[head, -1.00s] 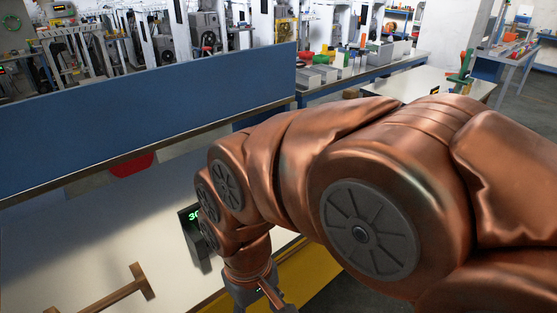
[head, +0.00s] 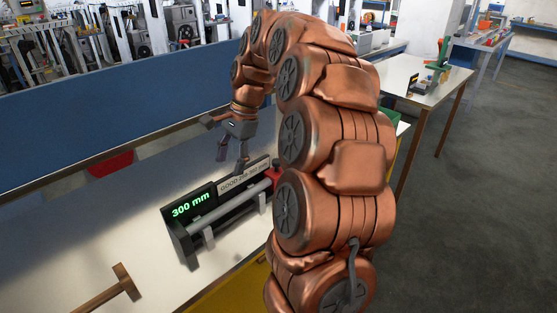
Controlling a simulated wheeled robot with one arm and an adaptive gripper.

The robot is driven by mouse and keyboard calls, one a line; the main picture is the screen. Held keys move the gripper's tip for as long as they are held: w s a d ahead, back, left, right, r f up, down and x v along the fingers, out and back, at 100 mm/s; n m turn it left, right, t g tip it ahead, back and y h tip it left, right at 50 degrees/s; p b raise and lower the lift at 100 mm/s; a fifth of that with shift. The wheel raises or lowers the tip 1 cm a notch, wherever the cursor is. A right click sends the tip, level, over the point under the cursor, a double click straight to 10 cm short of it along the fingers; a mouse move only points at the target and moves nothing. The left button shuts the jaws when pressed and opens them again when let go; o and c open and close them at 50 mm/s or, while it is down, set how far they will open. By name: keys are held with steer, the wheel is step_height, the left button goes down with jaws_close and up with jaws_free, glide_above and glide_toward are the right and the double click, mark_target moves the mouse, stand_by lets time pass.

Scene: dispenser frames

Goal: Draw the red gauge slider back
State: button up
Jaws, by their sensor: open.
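The length gauge (head: 181,224) stands on the pale bench, a dark frame with a green "300 mm" display (head: 190,204) at its left end. A grey bar (head: 228,206) lies along it, and a label strip behind reads "GOOD" with a range that is hard to read. The red slider (head: 275,172) shows at the gauge's right end, partly hidden by my arm. My gripper (head: 230,164) points down, open and empty, above or just behind the gauge, left of the red slider. I cannot tell its exact height, but it looks apart from the slider.
A wooden-handled tool with a T-shaped head (head: 122,284) lies on the bench at lower left. A blue panel (head: 90,120) runs behind the bench, with a red object (head: 111,163) below it. Another table (head: 440,88) stands at the right.

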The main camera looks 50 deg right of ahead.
steer(key=w+d+f+m+t, duration=0.15)
steer(key=d+m, duration=0.45)
steer(key=d, duration=0.6)
steer(key=m, duration=0.4)
glide_toward(277, 161)
steer(key=f, duration=0.1)
steer(key=shift+t+h, duration=0.25)
steer(key=shift+h, duration=0.05)
steer(key=shift+a+p+x, duration=0.15)
steer(key=shift+p+x, duration=0.15)
steer(key=shift+x, duration=1.75)
steer(key=shift+a+p+x, duration=0.15)
steer(key=shift+p+x, duration=0.1)
steer(key=shift+x, duration=1.8)
steer(key=shift+r, duration=0.1)
steer(key=shift+c, duration=0.3)
jaws_close()
steer(key=shift+s, duration=0.1)
